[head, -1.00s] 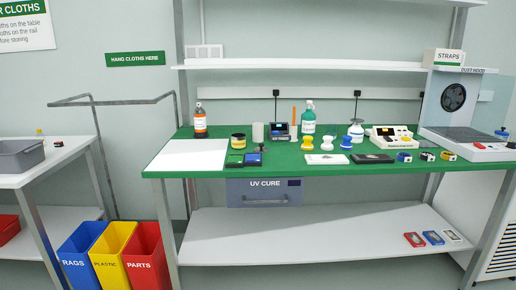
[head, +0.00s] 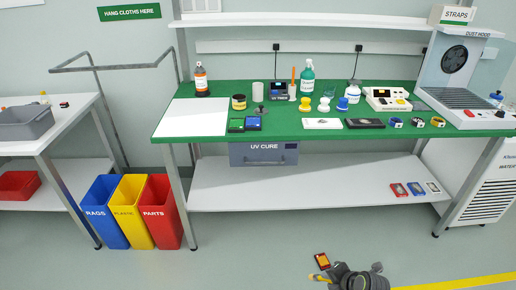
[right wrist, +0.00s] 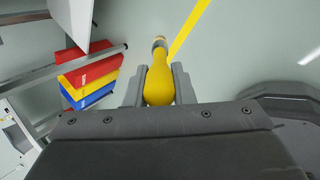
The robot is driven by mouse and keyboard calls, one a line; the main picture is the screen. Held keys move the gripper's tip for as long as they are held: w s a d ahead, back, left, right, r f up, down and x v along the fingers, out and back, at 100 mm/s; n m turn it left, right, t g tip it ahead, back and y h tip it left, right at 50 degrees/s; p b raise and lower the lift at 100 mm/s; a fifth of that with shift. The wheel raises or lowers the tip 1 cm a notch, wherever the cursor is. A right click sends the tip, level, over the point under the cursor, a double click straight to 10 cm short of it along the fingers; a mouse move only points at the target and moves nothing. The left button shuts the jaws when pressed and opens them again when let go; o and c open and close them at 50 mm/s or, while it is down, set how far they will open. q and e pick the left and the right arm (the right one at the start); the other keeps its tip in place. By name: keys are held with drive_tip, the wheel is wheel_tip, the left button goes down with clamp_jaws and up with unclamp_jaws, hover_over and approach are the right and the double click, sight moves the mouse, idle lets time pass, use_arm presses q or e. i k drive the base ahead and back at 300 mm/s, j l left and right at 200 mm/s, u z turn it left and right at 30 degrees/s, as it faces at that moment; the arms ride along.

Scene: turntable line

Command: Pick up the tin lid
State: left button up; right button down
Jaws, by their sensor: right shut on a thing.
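A small round tin (head: 239,102) with a yellow band and dark top stands at the left of the green bench top, beside the white mat. I cannot tell its lid apart from the tin at this size. My right gripper (head: 322,278) is low at the bottom of the head view, in front of the bench and far from the tin. In the right wrist view its fingers (right wrist: 160,88) are shut on a yellow rounded handle (right wrist: 159,78) with a greyish far end. A dark and orange piece (head: 322,261) shows just beyond the fingers. My left gripper is out of view.
The green bench (head: 290,130) carries bottles, pots, devices and tape rolls. The white mat (head: 192,117) is bare. Blue, yellow and red bins (head: 165,220) stand left of the bench. A dust hood (head: 455,85) is at the right. The floor in front is clear.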

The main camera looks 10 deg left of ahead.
sight(260, 111)
drive_tip(key=i, duration=0.5)
drive_tip(key=i+l+u, duration=0.1)
drive_tip(key=i, duration=0.35)
drive_tip(key=i+u, duration=0.1)
drive_tip(key=u, duration=1.2)
